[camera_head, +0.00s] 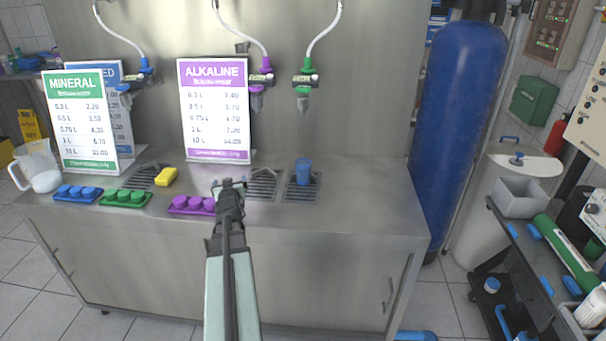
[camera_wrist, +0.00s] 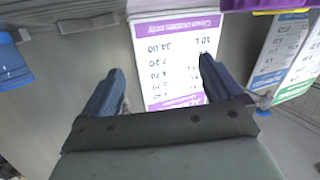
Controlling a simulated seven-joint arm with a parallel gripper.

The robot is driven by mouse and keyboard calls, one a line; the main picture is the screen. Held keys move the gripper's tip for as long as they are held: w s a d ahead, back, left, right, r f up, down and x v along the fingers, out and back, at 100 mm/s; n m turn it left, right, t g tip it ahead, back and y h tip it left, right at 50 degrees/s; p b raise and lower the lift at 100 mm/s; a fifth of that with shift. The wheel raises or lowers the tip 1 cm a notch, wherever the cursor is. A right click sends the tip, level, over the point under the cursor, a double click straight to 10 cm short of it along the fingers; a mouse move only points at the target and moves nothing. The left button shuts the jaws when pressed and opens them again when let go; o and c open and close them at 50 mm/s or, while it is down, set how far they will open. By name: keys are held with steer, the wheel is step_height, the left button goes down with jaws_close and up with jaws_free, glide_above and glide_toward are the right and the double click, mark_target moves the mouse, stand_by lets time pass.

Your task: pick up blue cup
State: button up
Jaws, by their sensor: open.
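The blue cup (camera_head: 303,172) stands upright on a slotted drain grate on the right part of the steel counter. In the wrist view part of the blue cup (camera_wrist: 12,62) shows at the left edge, cut off by the frame. My gripper (camera_head: 229,186) is over the counter, to the left of the cup and apart from it. In the wrist view my gripper (camera_wrist: 160,70) has its two fingers spread with nothing between them; the alkaline price sign (camera_wrist: 176,60) shows behind them, upside down.
A purple tray of caps (camera_head: 192,205) lies just left of my gripper. Green (camera_head: 125,198) and blue (camera_head: 77,193) cap trays and a yellow sponge (camera_head: 166,177) are further left. A green nozzle (camera_head: 303,92) hangs above the cup. The counter right of the cup is clear.

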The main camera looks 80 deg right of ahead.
mark_target(304, 161)
steer(key=s+d+r+m+g+h, duration=0.1)
steer(key=s+d+m+g, duration=0.1)
steer(key=s, duration=1)
steer(key=s+d+r+m+g, duration=0.1)
steer(key=s+d+m+g, duration=0.15)
steer(key=s, duration=0.95)
steer(key=x, duration=1.3)
steer(key=shift+d+r, duration=0.2)
steer(key=shift+r, duration=0.05)
steer(key=c, duration=1.2)
